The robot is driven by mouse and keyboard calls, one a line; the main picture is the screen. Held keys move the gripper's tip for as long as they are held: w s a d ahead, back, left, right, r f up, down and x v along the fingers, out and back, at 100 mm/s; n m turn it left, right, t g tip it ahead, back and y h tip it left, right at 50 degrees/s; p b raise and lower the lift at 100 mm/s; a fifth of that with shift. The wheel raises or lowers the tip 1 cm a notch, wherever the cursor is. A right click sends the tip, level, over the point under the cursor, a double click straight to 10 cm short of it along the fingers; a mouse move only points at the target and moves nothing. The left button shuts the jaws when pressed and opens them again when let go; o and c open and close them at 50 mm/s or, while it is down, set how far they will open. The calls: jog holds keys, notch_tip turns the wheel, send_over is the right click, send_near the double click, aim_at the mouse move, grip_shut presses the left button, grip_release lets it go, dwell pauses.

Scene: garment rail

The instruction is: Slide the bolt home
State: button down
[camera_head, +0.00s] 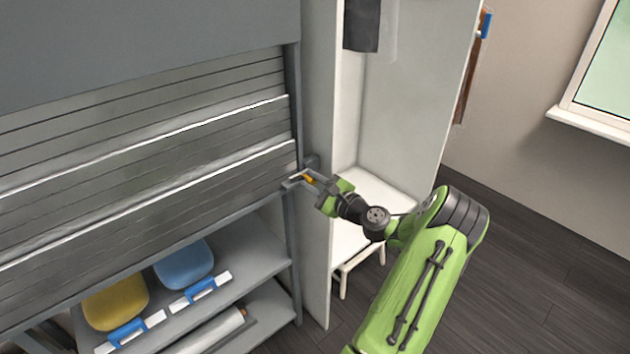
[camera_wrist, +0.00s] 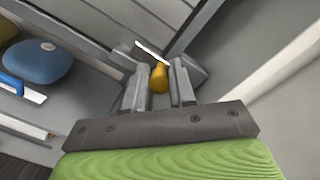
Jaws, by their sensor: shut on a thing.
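The bolt is at the right edge of the grey slatted shutter (camera_head: 150,160), by the frame post. Its orange knob (camera_head: 308,179) sits between the fingers of my gripper (camera_head: 305,182). In the wrist view the knob (camera_wrist: 159,77) lies between the two grey fingertips of my gripper (camera_wrist: 159,84), which are shut on it. A pale bolt rod (camera_wrist: 151,51) shows just beyond the knob, beside a dark bracket. The fingers partly hide the bolt, and I cannot tell how far its rod reaches into the bracket.
Below the shutter, a shelf (camera_head: 250,262) holds a blue rounded item (camera_head: 184,264) and a yellow one (camera_head: 115,302). Dark floor (camera_head: 540,260) is clear at the right.

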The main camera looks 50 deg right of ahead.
jog(key=c, duration=1.3)
grip_release()
jog(key=shift+w+a+f, duration=0.1)
jog(key=shift+a+f, duration=0.1)
jog(key=shift+o, duration=0.4)
jog(key=shift+a, duration=0.1)
jog(key=shift+r, duration=0.1)
jog(key=s+a+p, duration=0.1)
jog(key=s+a, duration=0.1)
jog(key=s, duration=1.3)
jog(key=shift+s+a, duration=0.25)
